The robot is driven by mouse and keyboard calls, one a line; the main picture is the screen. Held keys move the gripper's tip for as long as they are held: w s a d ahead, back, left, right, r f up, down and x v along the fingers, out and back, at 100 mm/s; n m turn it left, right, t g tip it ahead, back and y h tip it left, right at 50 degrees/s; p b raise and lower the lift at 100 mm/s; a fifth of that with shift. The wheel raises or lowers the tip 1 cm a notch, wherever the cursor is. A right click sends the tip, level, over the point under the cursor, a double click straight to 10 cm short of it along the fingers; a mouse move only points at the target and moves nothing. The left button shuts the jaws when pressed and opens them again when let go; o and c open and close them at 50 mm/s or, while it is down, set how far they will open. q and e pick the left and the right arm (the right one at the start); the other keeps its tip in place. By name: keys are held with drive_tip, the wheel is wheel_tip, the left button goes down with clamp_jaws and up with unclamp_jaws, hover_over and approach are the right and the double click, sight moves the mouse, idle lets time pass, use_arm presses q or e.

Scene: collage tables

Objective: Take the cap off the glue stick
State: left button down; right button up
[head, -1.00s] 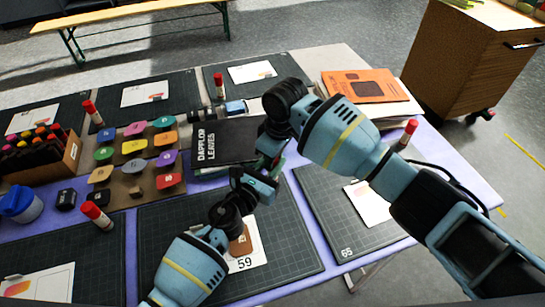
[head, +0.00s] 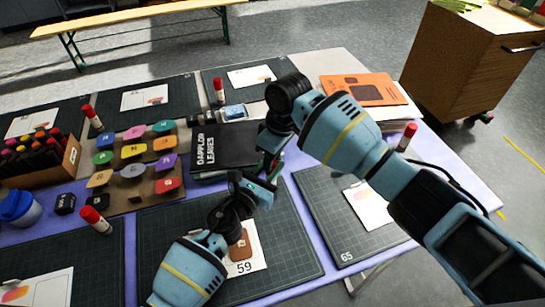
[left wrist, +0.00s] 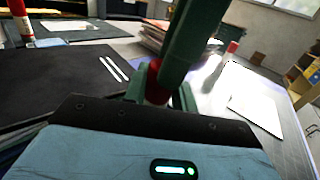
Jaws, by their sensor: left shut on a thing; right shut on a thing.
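My left gripper (head: 264,186) and my right gripper (head: 272,166) meet above the mat numbered 59, beside the black book. In the left wrist view a red end of the glue stick (left wrist: 156,92) shows between my left gripper's green fingers (left wrist: 160,96). A dark green finger of my right gripper (left wrist: 188,50) stands over it, closed around the upper part. The rest of the stick and its cap are hidden by the fingers, so I cannot tell whether cap and body are apart.
Other red-capped glue sticks stand on the table, such as one at front left (head: 96,219) and one at right (head: 406,137). A black book (head: 222,146), a board of coloured pieces (head: 133,150), a marker box (head: 70,160) and a blue-lidded cup (head: 18,207) lie around.

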use_arm(q)
drive_tip(key=shift+s+a+f, duration=0.1)
drive_tip(key=shift+s+f, duration=0.05)
drive_tip(key=shift+f, duration=0.5)
use_arm(e)
drive_tip(key=shift+a+r+g+y, duration=0.3)
drive_tip(key=shift+a+r, duration=0.15)
drive_tip(key=shift+r, duration=0.2)
clamp_jaws()
drive_tip(key=shift+s+d+f, duration=0.1)
drive_tip(key=shift+d+f, duration=0.05)
use_arm(q)
drive_tip(key=shift+r, duration=0.15)
use_arm(e)
drive_tip(key=shift+d+r+t+h, duration=0.1)
drive_tip(key=shift+r+t+h, duration=0.3)
drive_tip(key=shift+t, duration=0.3)
drive_tip(key=shift+o, duration=0.2)
unclamp_jaws()
use_arm(q)
drive_tip(key=shift+r, duration=0.1)
use_arm(e)
drive_tip(key=o, duration=0.4)
drive_tip(key=shift+o, duration=0.2)
